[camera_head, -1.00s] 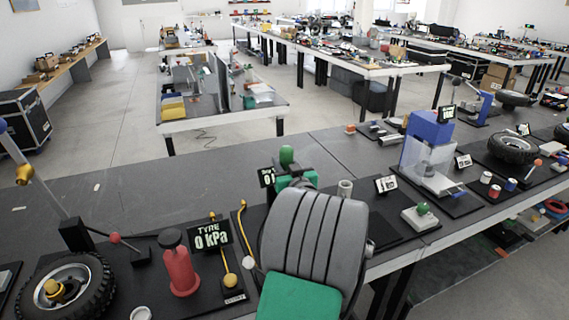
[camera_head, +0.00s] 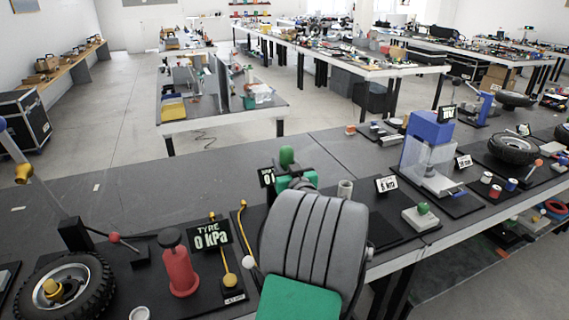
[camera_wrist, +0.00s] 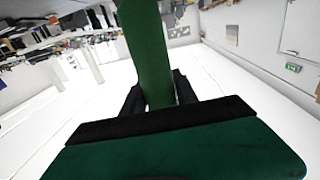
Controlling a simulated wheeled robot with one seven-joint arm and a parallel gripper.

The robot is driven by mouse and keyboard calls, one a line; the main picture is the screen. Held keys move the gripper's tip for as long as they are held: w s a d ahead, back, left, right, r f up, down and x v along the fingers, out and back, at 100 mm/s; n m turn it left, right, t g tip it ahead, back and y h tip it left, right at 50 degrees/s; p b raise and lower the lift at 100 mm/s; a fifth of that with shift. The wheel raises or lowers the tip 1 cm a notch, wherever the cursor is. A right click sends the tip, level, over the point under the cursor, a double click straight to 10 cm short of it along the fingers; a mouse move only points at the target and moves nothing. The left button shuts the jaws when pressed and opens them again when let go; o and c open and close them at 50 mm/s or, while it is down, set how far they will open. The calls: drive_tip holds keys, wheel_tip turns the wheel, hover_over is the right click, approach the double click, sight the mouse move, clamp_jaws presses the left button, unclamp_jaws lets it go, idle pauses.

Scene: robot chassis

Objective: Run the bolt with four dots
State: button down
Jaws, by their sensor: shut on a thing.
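My gripper (camera_wrist: 160,95) shows in the wrist view with its dark fingers shut on a green post (camera_wrist: 148,45). The post stands up between the fingers, and its far end runs out of the top of the picture. In the head view my grey and green arm covers the front middle of the bench. A green cylinder (camera_head: 287,156) and green parts show just beyond it; I cannot tell if this cylinder is the held post. My fingertips are hidden there. No bolt with four dots can be made out in either view.
A red pump-like cylinder (camera_head: 180,268), a tyre display reading 0 kPa (camera_head: 210,235) and a wheel (camera_head: 66,285) are at the left. A blue press (camera_head: 428,140) and a green-knobbed block (camera_head: 421,216) are at the right. The back left bench top is mostly clear.

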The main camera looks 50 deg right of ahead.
sight(284, 147)
drive_tip(key=shift+f, duration=0.25)
drive_tip(key=shift+r+p, duration=1.15)
drive_tip(key=shift+r, duration=1.8)
drive_tip(key=shift+w, duration=0.1)
